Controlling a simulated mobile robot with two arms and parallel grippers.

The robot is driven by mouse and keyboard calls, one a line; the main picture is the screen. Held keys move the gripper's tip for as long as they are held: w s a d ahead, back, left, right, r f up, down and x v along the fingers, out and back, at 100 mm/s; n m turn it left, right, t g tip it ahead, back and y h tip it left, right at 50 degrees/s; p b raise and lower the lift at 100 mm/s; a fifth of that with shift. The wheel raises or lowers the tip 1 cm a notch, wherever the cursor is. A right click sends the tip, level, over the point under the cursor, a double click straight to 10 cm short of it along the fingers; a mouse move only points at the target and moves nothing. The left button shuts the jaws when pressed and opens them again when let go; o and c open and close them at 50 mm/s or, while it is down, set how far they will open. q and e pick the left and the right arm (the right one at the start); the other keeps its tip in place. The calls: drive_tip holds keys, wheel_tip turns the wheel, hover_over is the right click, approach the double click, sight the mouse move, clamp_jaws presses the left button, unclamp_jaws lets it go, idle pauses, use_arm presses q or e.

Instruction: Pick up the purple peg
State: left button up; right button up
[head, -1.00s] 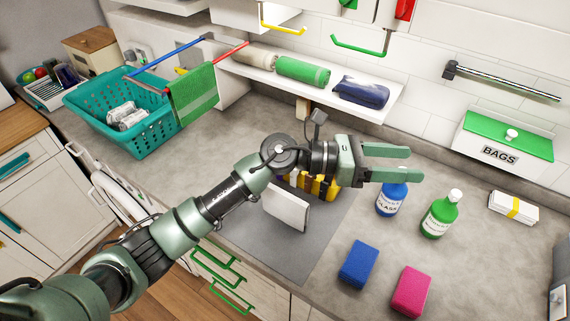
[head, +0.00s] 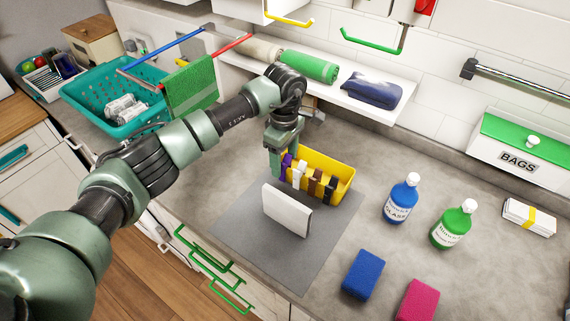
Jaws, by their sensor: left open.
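The purple peg (head: 286,161) stands at the left end of a row of pegs clipped along the near rim of the yellow bin (head: 337,183). White, brown and black pegs sit to its right. My left gripper (head: 281,165) points down at the bin's left end, right by the purple peg. It is open, and its fingers partly cover the peg. Whether a finger touches the peg, I cannot tell. My right gripper is out of view.
A white upright panel (head: 287,211) stands on the grey mat (head: 250,240) just in front of the bin. A blue bottle (head: 402,199) and a green bottle (head: 453,224) stand to the right. A shelf (head: 340,88) with rolled cloths hangs behind. Counter between bin and bottles is clear.

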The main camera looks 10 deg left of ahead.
sight(285, 166)
use_arm(q)
drive_tip(key=shift+f+p, duration=0.3)
drive_tip(key=shift+f, duration=1.2)
clamp_jaws()
drive_tip(key=shift+r, duration=0.1)
